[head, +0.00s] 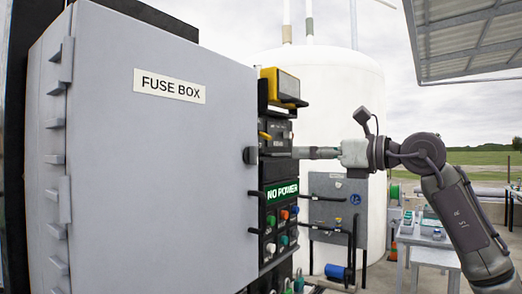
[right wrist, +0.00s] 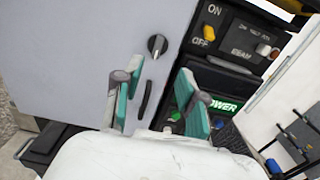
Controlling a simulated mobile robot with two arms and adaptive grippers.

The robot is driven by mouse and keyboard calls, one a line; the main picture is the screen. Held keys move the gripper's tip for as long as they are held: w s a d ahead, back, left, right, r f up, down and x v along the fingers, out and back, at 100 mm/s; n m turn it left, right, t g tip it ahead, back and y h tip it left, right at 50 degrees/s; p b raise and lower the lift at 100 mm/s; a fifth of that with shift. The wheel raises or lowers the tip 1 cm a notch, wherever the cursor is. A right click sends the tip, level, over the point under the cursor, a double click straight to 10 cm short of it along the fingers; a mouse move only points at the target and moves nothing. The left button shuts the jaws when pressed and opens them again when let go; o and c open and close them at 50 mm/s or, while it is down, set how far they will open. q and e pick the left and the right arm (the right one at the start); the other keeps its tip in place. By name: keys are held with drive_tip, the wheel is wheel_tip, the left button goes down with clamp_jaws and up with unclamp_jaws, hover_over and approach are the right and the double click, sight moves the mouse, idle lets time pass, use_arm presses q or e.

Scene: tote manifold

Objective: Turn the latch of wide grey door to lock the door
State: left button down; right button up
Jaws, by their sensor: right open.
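The wide grey door (head: 160,150) labelled FUSE BOX fills the left of the head view, and its face also shows in the right wrist view (right wrist: 80,50). Its latch, a round dark knob (right wrist: 157,44) with a pale mark, sits near the door's right edge; in the head view it shows side-on (head: 249,155). A black bar handle (right wrist: 146,100) is below the latch. My right gripper (head: 299,153) points left toward the latch, apart from it. In the right wrist view its two green-padded fingers (right wrist: 154,82) are spread with nothing between them. My left gripper is not in view.
Right of the door is a black panel with a green NO POWER sign (head: 282,192), coloured buttons and a yellow-topped unit (head: 283,84). The wrist view shows an ON/OFF switch (right wrist: 210,32).

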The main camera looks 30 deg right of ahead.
drive_tip(key=p, duration=0.1)
approach(257, 154)
drive_tip(key=w, duration=0.2)
drive_tip(key=p+x, duration=0.1)
drive_tip(key=x, duration=0.2)
drive_tip(key=p+x, duration=0.1)
drive_tip(key=x, duration=0.2)
drive_tip(key=shift+a+r, duration=0.15)
drive_tip(key=shift+a, duration=0.25)
drive_tip(key=shift+w+a, duration=0.1)
drive_tip(key=shift+w, duration=0.25)
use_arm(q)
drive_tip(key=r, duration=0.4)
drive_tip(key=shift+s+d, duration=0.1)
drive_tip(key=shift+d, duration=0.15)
use_arm(e)
clamp_jaws()
